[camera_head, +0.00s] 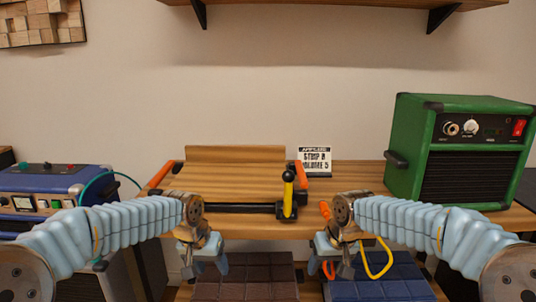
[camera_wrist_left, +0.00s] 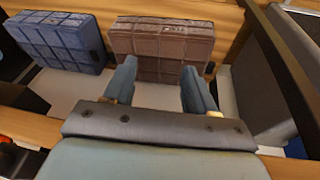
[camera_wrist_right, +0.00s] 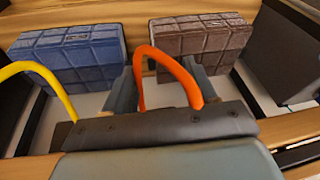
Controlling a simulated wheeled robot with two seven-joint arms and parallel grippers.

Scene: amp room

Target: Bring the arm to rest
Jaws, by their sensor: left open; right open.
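My left arm (camera_head: 120,222) reaches in from the left and my right arm (camera_head: 405,220) from the right, both in pale blue ribbed sleeves. My left gripper (camera_head: 203,266) hangs in front of the table's front edge. In the left wrist view its two fingers (camera_wrist_left: 160,72) are apart with nothing between them. My right gripper (camera_head: 333,264) hangs level with it, further right. In the right wrist view its fingers are apart, and an orange loop (camera_wrist_right: 170,58) arches across the space in front of them. I cannot tell whether it touches them.
The wooden table (camera_head: 355,175) carries a black bar with a yellow-handled lever (camera_head: 288,192), a small sign (camera_head: 315,158) and a green amplifier (camera_head: 460,150). A blue amplifier (camera_head: 45,190) stands left. A yellow loop (camera_head: 380,262) hangs beside my right gripper. Brown (camera_head: 245,280) and blue (camera_head: 375,283) quilted blocks lie below.

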